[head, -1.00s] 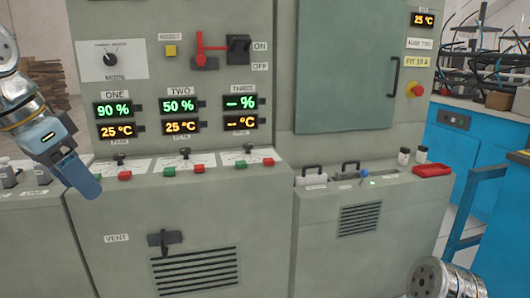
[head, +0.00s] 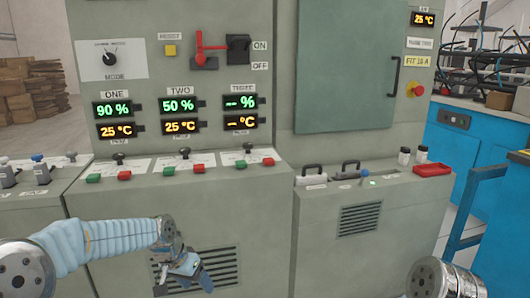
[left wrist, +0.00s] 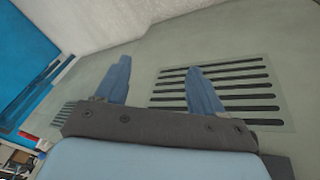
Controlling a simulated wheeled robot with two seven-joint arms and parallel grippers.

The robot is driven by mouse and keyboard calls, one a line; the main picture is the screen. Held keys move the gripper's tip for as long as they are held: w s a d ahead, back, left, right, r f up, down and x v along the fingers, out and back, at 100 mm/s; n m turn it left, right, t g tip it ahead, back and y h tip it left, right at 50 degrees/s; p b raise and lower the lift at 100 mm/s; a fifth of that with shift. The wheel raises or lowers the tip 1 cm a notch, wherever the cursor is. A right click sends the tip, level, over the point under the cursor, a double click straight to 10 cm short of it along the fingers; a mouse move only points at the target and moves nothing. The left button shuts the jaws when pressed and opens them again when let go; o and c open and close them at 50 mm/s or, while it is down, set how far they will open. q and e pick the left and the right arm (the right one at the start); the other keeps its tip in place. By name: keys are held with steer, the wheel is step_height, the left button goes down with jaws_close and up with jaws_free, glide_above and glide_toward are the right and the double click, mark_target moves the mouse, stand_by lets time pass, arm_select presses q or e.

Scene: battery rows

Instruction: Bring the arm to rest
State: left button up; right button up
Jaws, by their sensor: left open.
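My left arm (head: 100,242) comes in from the lower left in the head view, in a pale blue sleeve. My left gripper (head: 192,278) hangs low in front of the cabinet's vent slots (head: 222,268). In the left wrist view its two blue fingers (left wrist: 160,85) are spread apart with nothing between them, and the slots (left wrist: 215,82) lie beyond. Contact with the cabinet front cannot be told. A metal joint of my right arm (head: 440,280) shows at the lower right; the right gripper is out of view.
The grey-green cabinet (head: 130,195) fills the middle. Its ledge has green and red buttons (head: 198,167) and small levers. A red switch handle (head: 200,50) is above. A red tray (head: 432,170) and a blue workbench (head: 455,145) are at right. Cardboard boxes (head: 30,90) are behind left.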

arm_select(q)
steer(key=s+d+f+n, duration=0.1)
steer(key=s+d+f, duration=0.1)
steer(key=f, duration=0.5)
steer(key=s+d+f, duration=0.1)
steer(key=s+f, duration=0.2)
steer(key=f, duration=0.3)
steer(key=s+d+f+n, duration=0.2)
steer(key=s+f, duration=0.6)
steer(key=s, duration=0.2)
steer(key=s+d+f+n+g, duration=0.1)
steer(key=s+d+f+n, duration=0.1)
steer(key=s+f, duration=0.5)
steer(key=s, duration=0.3)
steer(key=shift+s+d+f+g+h, duration=0.2)
steer(key=shift+d+f+g+h, duration=0.1)
steer(key=shift+d+f+h, duration=0.1)
